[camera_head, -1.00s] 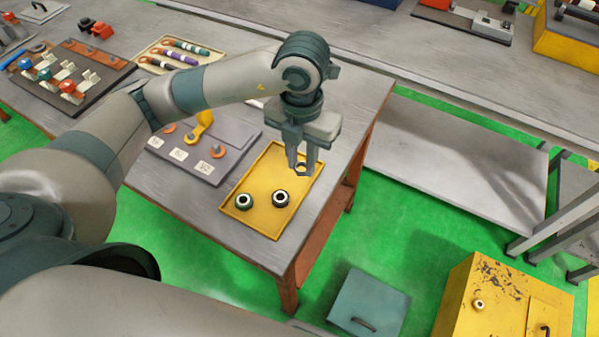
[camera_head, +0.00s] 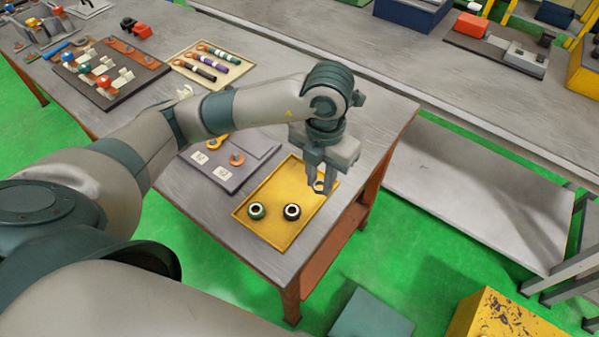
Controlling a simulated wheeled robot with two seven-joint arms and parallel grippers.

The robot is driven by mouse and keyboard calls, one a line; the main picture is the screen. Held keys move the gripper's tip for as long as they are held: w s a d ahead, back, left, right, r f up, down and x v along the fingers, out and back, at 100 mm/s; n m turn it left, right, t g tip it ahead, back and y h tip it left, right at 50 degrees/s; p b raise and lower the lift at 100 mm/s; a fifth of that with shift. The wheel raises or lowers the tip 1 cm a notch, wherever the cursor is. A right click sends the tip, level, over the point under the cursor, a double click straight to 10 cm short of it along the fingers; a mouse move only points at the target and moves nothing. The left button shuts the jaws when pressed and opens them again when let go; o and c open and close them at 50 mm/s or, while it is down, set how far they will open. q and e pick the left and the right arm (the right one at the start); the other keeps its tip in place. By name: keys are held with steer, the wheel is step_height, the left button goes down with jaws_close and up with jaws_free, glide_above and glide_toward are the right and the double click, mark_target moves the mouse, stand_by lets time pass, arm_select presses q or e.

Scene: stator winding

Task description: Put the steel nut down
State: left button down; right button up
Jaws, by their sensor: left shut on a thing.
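My left gripper (camera_head: 319,188) points down over the right part of the yellow tray (camera_head: 272,236). It is shut on a small steel nut (camera_head: 319,186), which shows between the fingertips. I cannot tell whether the nut touches the tray floor. My right gripper is not in view.
A grey board (camera_head: 228,178) with labels and an orange ring lies left of the tray. A beige tray (camera_head: 213,62) with coloured handled tools and a dark board (camera_head: 110,80) of parts lie farther back. The table's edge is close right of the tray.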

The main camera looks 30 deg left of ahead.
arm_select(q)
steer(key=p, duration=0.3)
glide_above(301, 183)
steer(key=f, duration=0.4)
steer(key=shift+s+d+f, duration=0.15)
steer(key=shift+d+f, duration=0.05)
steer(key=shift+f, duration=0.2)
steer(key=shift+a+f, duration=0.15)
steer(key=shift+f, duration=0.1)
steer(key=shift+f, duration=0.45)
step_height(301, 183, down, 2)
steer(key=shift+p, duration=0.7)
steer(key=shift+f, duration=0.5)
steer(key=shift+f, duration=0.1)
